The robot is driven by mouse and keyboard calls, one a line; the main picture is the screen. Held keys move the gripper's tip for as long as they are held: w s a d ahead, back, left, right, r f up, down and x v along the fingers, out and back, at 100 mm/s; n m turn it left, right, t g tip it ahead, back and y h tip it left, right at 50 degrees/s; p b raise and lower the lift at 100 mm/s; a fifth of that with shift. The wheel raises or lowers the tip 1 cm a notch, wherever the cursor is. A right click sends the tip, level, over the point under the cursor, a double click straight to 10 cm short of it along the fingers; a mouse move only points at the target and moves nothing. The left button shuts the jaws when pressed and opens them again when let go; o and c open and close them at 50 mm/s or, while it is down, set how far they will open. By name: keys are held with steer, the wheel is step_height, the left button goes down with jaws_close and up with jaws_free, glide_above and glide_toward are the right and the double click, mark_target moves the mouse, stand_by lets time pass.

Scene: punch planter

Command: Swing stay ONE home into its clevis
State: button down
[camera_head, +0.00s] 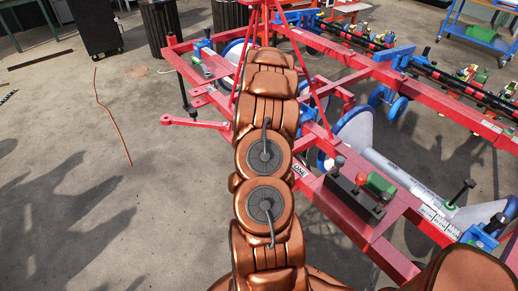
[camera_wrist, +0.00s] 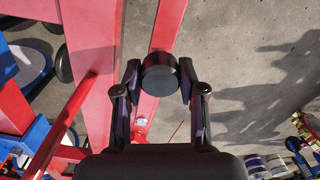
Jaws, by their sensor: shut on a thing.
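In the wrist view my gripper (camera_wrist: 160,88) is shut on a round black knob (camera_wrist: 160,76), with one finger on each side. The knob stands over a narrow red bar (camera_wrist: 168,28), which looks like the stay; I cannot read a label on it. In the head view a red bar with an eye at its end (camera_head: 190,123) sticks out left from the frame over the floor. Red lugs (camera_head: 202,101) sit on the frame just above it; I cannot tell which is the clevis. A "ONE" label (camera_head: 300,169) shows on the frame.
The red planter frame (camera_head: 345,215) fills the right, with wheels, a black block (camera_head: 355,198) and a green part (camera_head: 380,184). A wide red beam (camera_wrist: 92,60) runs close left of my gripper in the wrist view. Bare floor (camera_head: 60,150) lies left.

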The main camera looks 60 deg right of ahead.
steer(key=shift+d+r, duration=0.1)
steer(key=shift+d, duration=0.05)
steer(key=c, duration=0.7)
jaws_free()
step_height(320, 180, up, 12)
steer(key=shift+f, duration=0.1)
stand_by(0.5)
